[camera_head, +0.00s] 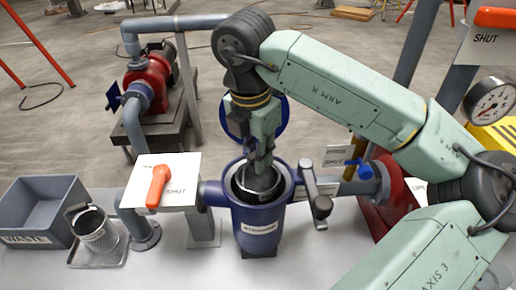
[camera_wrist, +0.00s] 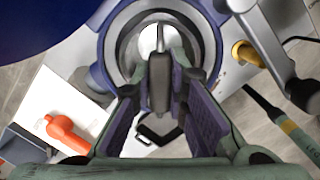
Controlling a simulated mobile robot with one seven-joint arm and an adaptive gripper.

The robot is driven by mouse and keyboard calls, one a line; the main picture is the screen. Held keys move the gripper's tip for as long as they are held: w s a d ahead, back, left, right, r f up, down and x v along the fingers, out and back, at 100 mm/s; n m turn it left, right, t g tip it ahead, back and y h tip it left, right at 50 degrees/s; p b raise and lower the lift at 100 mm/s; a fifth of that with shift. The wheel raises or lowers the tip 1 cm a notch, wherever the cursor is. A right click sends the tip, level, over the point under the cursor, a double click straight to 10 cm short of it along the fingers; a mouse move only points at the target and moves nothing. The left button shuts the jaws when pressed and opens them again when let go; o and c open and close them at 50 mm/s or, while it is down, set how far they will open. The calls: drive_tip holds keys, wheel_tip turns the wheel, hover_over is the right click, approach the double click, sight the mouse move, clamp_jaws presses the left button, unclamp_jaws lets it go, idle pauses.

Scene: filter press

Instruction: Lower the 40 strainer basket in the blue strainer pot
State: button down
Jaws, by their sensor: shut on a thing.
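The blue strainer pot (camera_head: 258,220) stands open at the centre of the bench. It also shows in the wrist view, where its blue rim (camera_wrist: 97,80) surrounds a bright metal inside. My gripper (camera_head: 258,168) points down into the pot mouth. In the wrist view my gripper (camera_wrist: 160,75) is shut on a narrow dark upright piece, apparently the handle of a strainer basket (camera_head: 243,184) whose rim shows inside the pot. How deep it sits is hidden, and no number on it is readable. Another perforated metal basket (camera_head: 100,236) stands on a tray at the left.
A blue round lid (camera_head: 234,122) stands raised behind my gripper. A clamp arm (camera_head: 316,193) rises close at the pot's right. An orange valve handle (camera_head: 157,186) with a SHUT plate lies left. The grey WASTE bin (camera_head: 62,190) is far left; a blue valve handle (camera_head: 358,167) is right.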

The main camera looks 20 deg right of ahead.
drive_tip(key=shift+f+b, duration=3.95)
drive_tip(key=shift+f, duration=0.2)
drive_tip(key=c, duration=1.5)
unclamp_jaws()
drive_tip(key=shift+r+p, duration=2.6)
drive_tip(key=shift+r, duration=2.45)
